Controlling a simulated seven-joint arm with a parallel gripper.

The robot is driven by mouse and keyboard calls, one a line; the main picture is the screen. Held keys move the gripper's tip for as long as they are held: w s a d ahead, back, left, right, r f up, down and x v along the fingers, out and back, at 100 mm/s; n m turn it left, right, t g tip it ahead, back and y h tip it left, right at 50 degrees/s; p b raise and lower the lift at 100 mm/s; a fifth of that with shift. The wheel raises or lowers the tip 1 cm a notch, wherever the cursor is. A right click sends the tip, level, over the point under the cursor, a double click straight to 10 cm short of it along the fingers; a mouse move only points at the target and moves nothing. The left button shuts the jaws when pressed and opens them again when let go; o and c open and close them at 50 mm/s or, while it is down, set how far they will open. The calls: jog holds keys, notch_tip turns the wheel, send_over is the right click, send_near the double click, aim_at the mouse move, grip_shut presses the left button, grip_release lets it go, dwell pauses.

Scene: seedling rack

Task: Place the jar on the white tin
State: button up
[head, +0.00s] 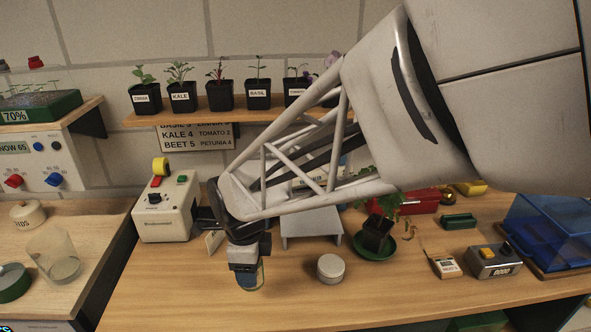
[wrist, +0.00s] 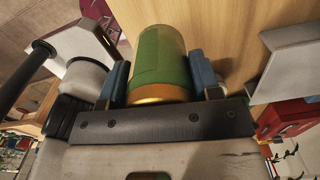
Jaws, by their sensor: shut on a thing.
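My gripper (head: 247,268) is shut on the jar (head: 250,281), above the left part of the bench. In the wrist view the jar (wrist: 160,58) is green with a gold-coloured lid, and it sits between the blue fingers of my gripper (wrist: 160,82). In the head view the gripper hides the jar's upper part. I cannot tell whether its base touches the bench. The white tin (head: 331,268), short and round with a pale lid, stands on the bench to the right of the jar, apart from it. Nothing is on its top.
A grey stand (head: 312,224) is behind the tin. A potted plant on a green saucer (head: 375,250) is to the tin's right. A beige control box (head: 165,214) stands left of my gripper. The bench (head: 290,291) between jar and tin is clear.

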jog(key=s+d, duration=0.4)
jog(key=d, duration=0.6)
jog(key=s+d+r, duration=0.1)
jog(key=s+d, duration=0.4)
jog(key=d, duration=0.5)
jog(key=shift+d+r, duration=0.15)
jog(key=shift+d, duration=0.05)
jog(key=shift+w, duration=0.2)
send_over(331, 264)
jog(key=shift+f, duration=0.8)
jog(key=shift+f, duration=0.1)
jog(key=shift+f, duration=1.65)
jog(key=shift+f, duration=0.1)
